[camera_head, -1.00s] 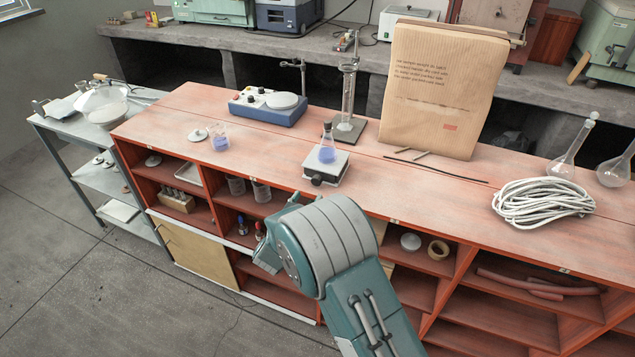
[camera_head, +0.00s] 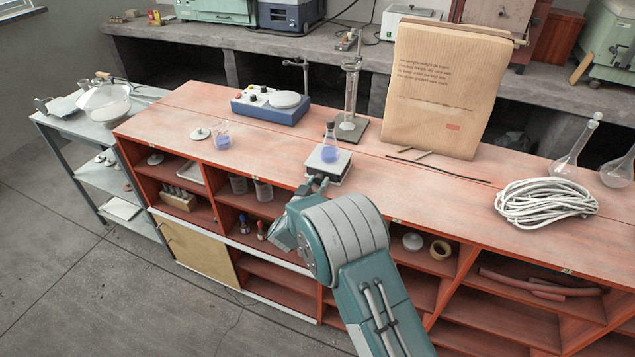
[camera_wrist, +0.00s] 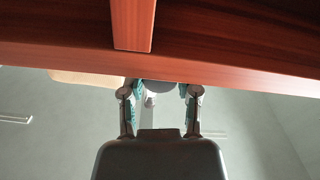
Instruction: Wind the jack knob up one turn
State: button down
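The lab jack (camera_head: 340,172) is a small platform with a pale top, near the front edge of the red bench. A conical flask (camera_head: 330,150) with blue liquid stands upright on it. My gripper (camera_head: 317,182) is at the jack's front side, its two fingers apart on either side of where the dark knob sits. The fingers hide the knob in the head view. In the wrist view my gripper (camera_wrist: 160,92) shows spread fingers with a grey rounded shape between them. I cannot tell whether they touch it.
The bench's front edge (camera_wrist: 230,78) runs close by the fingers in the wrist view. A measuring cylinder stand (camera_head: 350,105) is behind the jack. A blue stirrer (camera_head: 270,108) and a beaker (camera_head: 221,138) stand to the left, a paper sack (camera_head: 435,90) to the right.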

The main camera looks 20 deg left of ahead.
jog(key=shift+a+m, duration=0.1)
jog(key=shift+m, duration=0.2)
jog(key=shift+m, duration=2.7)
jog(key=shift+c, duration=1.7)
grip_release()
jog(key=shift+a, duration=0.1)
jog(key=s, duration=1.1)
jog(key=shift+s+a, duration=0.4)
jog(key=shift+a, duration=0.05)
jog(key=shift+f, duration=0.1)
